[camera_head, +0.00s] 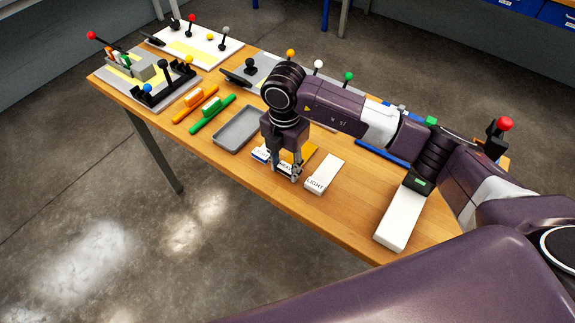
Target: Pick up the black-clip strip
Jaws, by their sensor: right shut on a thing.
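My right gripper (287,177) points down over the table's front half, at a yellow pad (300,151) whose white front label reads roughly "HEAVY". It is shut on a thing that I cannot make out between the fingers. Whether the fingers touch the pad is unclear. I cannot pick out a black-clip strip for certain; the gripper and arm hide part of this area. My left gripper is not in view.
A white pad labelled "LIGHT" (325,173) lies just right of the gripper. A grey tray (236,128) and orange (195,102) and green (212,113) strips lie left. A long white block (402,222) lies near the front edge. Lever stations stand along the back.

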